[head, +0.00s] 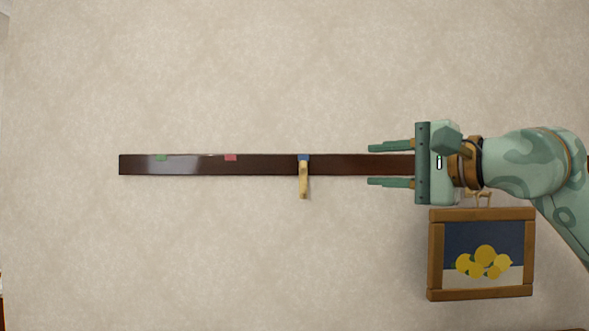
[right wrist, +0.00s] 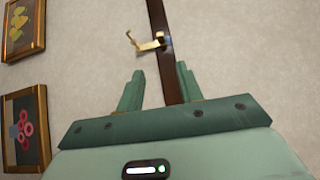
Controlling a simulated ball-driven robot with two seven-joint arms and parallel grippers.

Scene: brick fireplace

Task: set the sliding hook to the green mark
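A dark brown rail (head: 265,165) runs level along the wall in the head view. Near its left end is a green mark (head: 160,157), then a red mark (head: 230,157). A brass hook (head: 303,180) hangs on the rail at a blue mark (head: 303,157). My right gripper (head: 370,165) is right of the hook, open and empty, its fingers pointing left, one above and one below the rail as seen. In the right wrist view, the hook (right wrist: 147,42) lies beyond the open fingers, clear of them. My left gripper is in neither view.
A framed picture of lemons (head: 482,255) hangs below my right wrist. In the right wrist view, another framed picture (right wrist: 25,130) hangs at the lower left. The wall left of the hook is clear along the rail.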

